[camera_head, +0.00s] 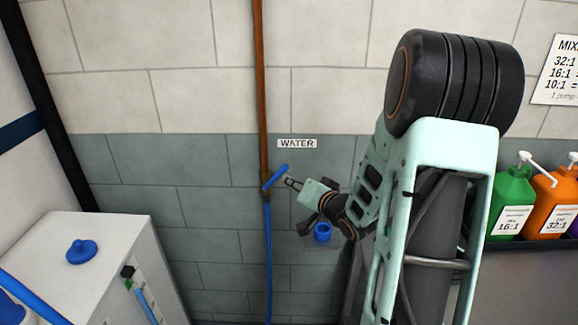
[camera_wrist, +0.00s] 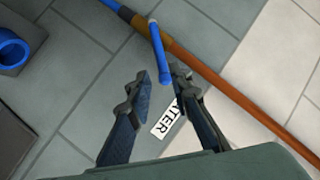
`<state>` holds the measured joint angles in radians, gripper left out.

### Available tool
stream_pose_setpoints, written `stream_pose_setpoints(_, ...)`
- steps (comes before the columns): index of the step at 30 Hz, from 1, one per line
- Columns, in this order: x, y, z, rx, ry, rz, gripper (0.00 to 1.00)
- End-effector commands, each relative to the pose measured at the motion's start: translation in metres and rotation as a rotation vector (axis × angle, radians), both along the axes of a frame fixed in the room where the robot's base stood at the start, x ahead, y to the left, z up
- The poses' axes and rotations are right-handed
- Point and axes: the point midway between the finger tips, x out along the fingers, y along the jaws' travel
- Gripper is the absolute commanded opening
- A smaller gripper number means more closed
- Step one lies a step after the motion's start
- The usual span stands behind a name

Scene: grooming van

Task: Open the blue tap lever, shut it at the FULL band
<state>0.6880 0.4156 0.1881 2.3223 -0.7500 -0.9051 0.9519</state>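The blue tap lever (camera_head: 275,177) sits on the copper pipe against the wall, slanting up to the right from the pipe. It also shows in the wrist view (camera_wrist: 158,50), with its free end by my fingertips. My gripper (camera_head: 291,183) is just right of the lever. In the wrist view my gripper (camera_wrist: 162,80) has its two fingers apart, with the lever's end appearing between their tips. I cannot tell whether either finger touches it. A white tank (camera_head: 75,232) with a blue cap (camera_head: 81,251) stands at lower left. No FULL band is readable.
A blue hose (camera_head: 268,250) runs down from the tap. A WATER label (camera_head: 297,143) is on the wall. A blue cup-like holder (camera_head: 322,232) is below my gripper. Green (camera_head: 512,198) and orange (camera_head: 553,205) pump bottles stand on a shelf at right.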

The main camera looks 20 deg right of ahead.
Motion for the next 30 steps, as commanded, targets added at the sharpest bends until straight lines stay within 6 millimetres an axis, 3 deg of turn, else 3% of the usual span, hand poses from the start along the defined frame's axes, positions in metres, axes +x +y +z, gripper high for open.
stream_pose_setpoints(5,0.012,0.003,-0.005,0.001,0.003,0.008,0.19)
stream_pose_setpoints(15,0.068,0.009,-0.021,0.000,0.001,0.007,0.19)
stream_pose_setpoints(21,0.092,0.012,-0.029,-0.001,0.002,0.005,0.19)
stream_pose_setpoints(30,0.102,0.012,-0.032,-0.002,0.001,0.004,0.19)
